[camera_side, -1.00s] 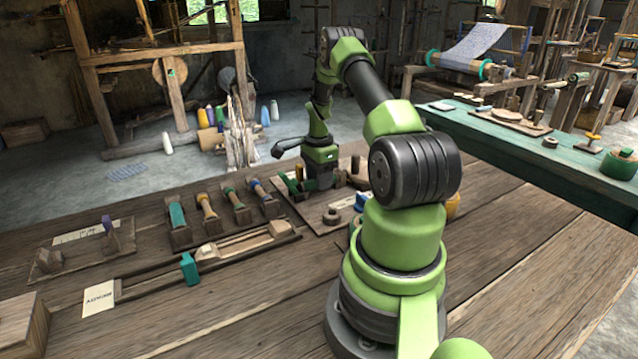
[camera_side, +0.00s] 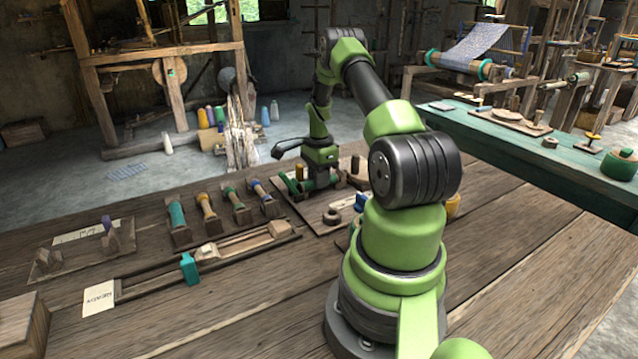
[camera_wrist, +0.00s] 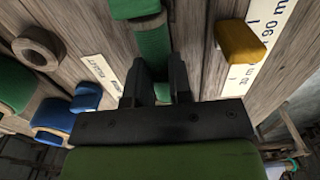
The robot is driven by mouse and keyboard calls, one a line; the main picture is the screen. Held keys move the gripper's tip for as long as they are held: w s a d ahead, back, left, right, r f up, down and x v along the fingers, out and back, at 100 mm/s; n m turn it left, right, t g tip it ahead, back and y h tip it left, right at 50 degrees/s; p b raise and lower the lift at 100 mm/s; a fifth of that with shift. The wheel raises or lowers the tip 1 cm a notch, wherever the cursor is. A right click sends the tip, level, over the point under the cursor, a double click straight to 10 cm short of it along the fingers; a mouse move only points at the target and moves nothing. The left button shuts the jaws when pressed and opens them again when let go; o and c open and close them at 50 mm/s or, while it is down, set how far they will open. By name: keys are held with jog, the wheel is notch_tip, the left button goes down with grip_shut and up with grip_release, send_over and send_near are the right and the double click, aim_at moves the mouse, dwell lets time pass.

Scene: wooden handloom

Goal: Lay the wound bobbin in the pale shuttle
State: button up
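The green wound bobbin (camera_wrist: 152,42) lies on a board under my gripper; its green end also shows in the side view (camera_side: 290,183). My gripper (camera_wrist: 160,75) is low over it, with its two dark fingers on either side of the bobbin. The fingers look open, with a small gap showing; contact is not clear. In the side view the fingers are mostly hidden by my arm and the bobbin. The pale shuttle (camera_side: 245,242) lies in a long dark wooden track on the bench, left of my gripper, with a long open hollow between its pale ends.
Several bobbins on wooden blocks (camera_side: 209,222) stand behind the shuttle. A wooden ring (camera_wrist: 37,48), blue pieces (camera_wrist: 88,98) and a yellow piece (camera_wrist: 242,40) lie near my gripper.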

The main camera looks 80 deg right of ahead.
jog(key=shift+r, duration=2.8)
jog(key=shift+r, duration=0.2)
notch_tip(320, 180, up, 6)
jog(key=f, duration=0.1)
jog(key=w+a+g+y, duration=0.1)
jog(key=w+a, duration=0.4)
jog(key=a, duration=0.6)
jog(key=w+a+g+y, duration=0.1)
jog(key=w+a, duration=0.4)
jog(key=a, duration=0.6)
jog(key=shift+w+d+f+x, duration=0.1)
jog(key=shift+w+d+x, duration=0.15)
jog(key=shift+x, duration=1.55)
jog(key=shift+w+d+f+x, duration=0.1)
jog(key=shift+w+d+x, duration=0.15)
jog(key=shift+x, duration=1.5)
jog(key=shift+w+d+f+x, duration=0.15)
jog(key=shift+d+x, duration=0.1)
jog(key=shift+x, duration=1.55)
